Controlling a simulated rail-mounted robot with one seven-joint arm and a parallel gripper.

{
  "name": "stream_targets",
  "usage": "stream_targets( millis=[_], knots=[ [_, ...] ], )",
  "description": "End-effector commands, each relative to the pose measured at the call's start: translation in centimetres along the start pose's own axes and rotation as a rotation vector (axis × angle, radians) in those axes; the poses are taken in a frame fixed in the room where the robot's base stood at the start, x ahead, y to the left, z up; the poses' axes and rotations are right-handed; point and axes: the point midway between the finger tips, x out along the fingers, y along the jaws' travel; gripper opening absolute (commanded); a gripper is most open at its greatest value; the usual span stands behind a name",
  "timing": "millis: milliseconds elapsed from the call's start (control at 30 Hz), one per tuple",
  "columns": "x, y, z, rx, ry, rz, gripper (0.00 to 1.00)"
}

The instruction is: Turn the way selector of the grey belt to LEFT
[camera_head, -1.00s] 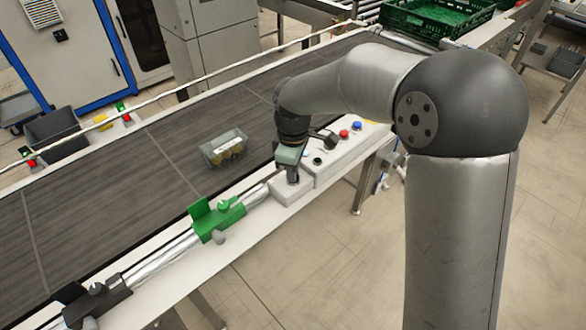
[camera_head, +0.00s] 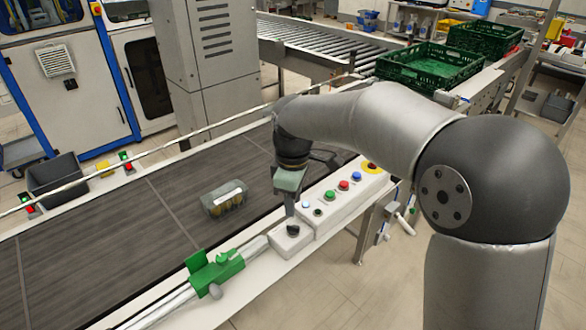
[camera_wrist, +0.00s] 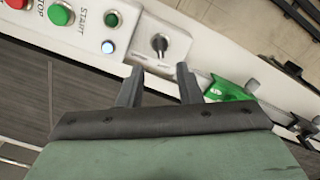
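The way selector (camera_head: 293,230) is a small dark rotary knob on a pale box at the near edge of the grey belt (camera_head: 120,235). In the wrist view the selector (camera_wrist: 159,43) shows a light mark on its dark knob; the small labels beside it are too blurred to read. My gripper (camera_head: 290,212) is just above the box in the head view. In the wrist view my gripper (camera_wrist: 160,78) has its two fingers apart with nothing between them. The knob lies beyond the fingertips, roughly in line with the gap, and is not gripped.
A button panel (camera_head: 340,200) with red, green, blue and yellow-ringed buttons adjoins the selector box. A green clamp (camera_head: 213,270) sits on the rail on the other side. A clear container (camera_head: 224,198) lies on the belt. Green crates (camera_head: 432,66) stand at the back right.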

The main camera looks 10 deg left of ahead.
Motion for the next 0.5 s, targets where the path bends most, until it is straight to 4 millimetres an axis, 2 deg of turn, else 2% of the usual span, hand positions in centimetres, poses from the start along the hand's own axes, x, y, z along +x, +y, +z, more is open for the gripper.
stream_targets(
  millis=[33,200,400,500],
  knots=[
    [-1.4,0.1,0.0,0.001,0.004,0.005,0.32],
    [-5.4,0.1,0.0,0.001,0.002,0.004,0.32],
    [-8.7,0.0,0.0,0.000,0.001,0.002,0.32],
    [-9.5,0.0,0.0,0.000,0.001,0.001,0.32]
  ],
)
